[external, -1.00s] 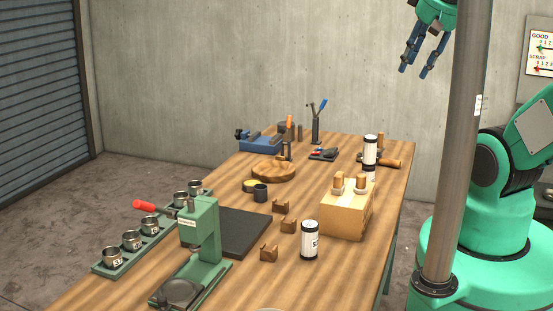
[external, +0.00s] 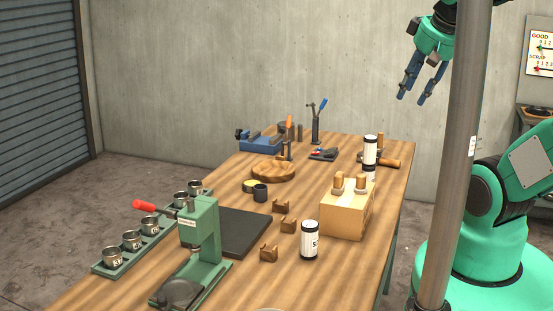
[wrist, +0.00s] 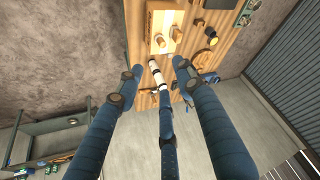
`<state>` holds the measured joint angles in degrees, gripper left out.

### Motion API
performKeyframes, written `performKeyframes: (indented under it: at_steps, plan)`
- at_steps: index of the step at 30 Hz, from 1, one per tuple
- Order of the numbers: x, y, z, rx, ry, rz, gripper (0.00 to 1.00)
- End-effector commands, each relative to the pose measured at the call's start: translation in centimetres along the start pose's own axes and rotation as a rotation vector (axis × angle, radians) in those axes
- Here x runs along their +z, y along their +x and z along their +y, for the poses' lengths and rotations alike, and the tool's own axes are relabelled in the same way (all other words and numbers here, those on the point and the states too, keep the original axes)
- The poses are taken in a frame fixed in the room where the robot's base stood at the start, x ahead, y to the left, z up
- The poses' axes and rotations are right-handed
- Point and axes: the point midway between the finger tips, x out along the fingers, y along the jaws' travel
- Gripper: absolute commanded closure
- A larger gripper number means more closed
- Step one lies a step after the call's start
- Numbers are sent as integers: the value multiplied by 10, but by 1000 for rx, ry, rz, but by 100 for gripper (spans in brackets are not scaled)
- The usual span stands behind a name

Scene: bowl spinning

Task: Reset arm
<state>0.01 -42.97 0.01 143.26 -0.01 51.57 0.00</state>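My gripper (external: 412,98) hangs in the air beyond the right side of the workbench, high above the bench top, in front of the grey wall. Its blue fingers point down and are spread apart, with nothing between them. The wrist view shows the same spread fingers (wrist: 153,78), with the bench (wrist: 137,30) far below and past their tips. My green arm comes in from the right, and a grey post hides part of it.
The space around my gripper is free.

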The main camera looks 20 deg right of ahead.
Motion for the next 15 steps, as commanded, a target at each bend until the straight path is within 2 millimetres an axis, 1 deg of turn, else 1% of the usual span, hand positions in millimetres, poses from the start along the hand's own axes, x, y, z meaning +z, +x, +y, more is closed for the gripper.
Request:
performKeyframes:
  at_steps: [1, 6, 10, 15]
  plan:
    - [8, 16, 0, 0, 0, 0, 63]
    - [21, 39, 0, 0, 0, 0, 63]
    - [27, 50, 0, 0, 0, 0, 63]
    - [29, 55, 0, 0, 0, 0, 63]
